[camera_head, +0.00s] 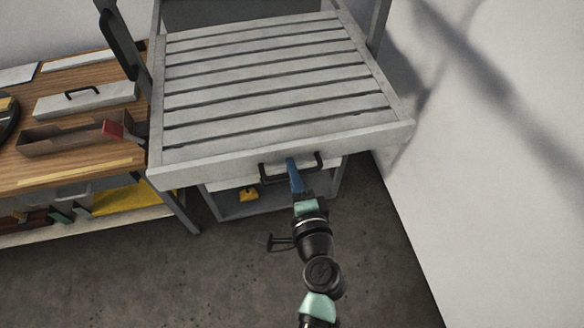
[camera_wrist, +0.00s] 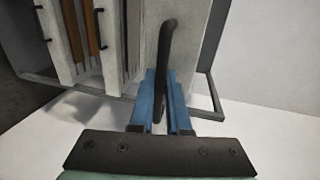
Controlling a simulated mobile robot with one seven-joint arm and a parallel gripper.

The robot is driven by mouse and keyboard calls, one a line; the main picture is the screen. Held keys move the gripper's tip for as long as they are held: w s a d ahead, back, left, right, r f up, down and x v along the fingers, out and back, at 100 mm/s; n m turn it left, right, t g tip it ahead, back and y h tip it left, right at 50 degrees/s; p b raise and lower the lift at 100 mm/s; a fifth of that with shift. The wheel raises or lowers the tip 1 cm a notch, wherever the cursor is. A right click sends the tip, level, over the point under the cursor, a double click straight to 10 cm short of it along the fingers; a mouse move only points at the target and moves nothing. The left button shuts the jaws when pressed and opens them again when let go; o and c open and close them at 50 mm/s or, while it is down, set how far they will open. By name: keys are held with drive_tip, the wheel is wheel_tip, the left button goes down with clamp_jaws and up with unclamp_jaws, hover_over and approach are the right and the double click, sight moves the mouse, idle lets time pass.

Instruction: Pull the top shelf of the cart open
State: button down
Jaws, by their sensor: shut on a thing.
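The cart's top shelf (camera_head: 270,78) is a grey slatted board that projects out from the cart frame toward me in the head view. A black bar handle (camera_head: 318,163) is fixed to its front edge. The fingers hide part of the handle in the head view.
A wooden workbench (camera_head: 75,77) with boxes and tools stands to the left. A lower shelf (camera_head: 250,208) with a yellow item sits beneath the top shelf. A white wall (camera_head: 490,150) is close on the right. The concrete floor (camera_head: 150,280) in front is clear.

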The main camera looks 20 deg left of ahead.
drive_tip(key=c, duration=1.2)
unclamp_jaws()
drive_tip(key=b+v, duration=0.3)
drive_tip(key=v, duration=1)
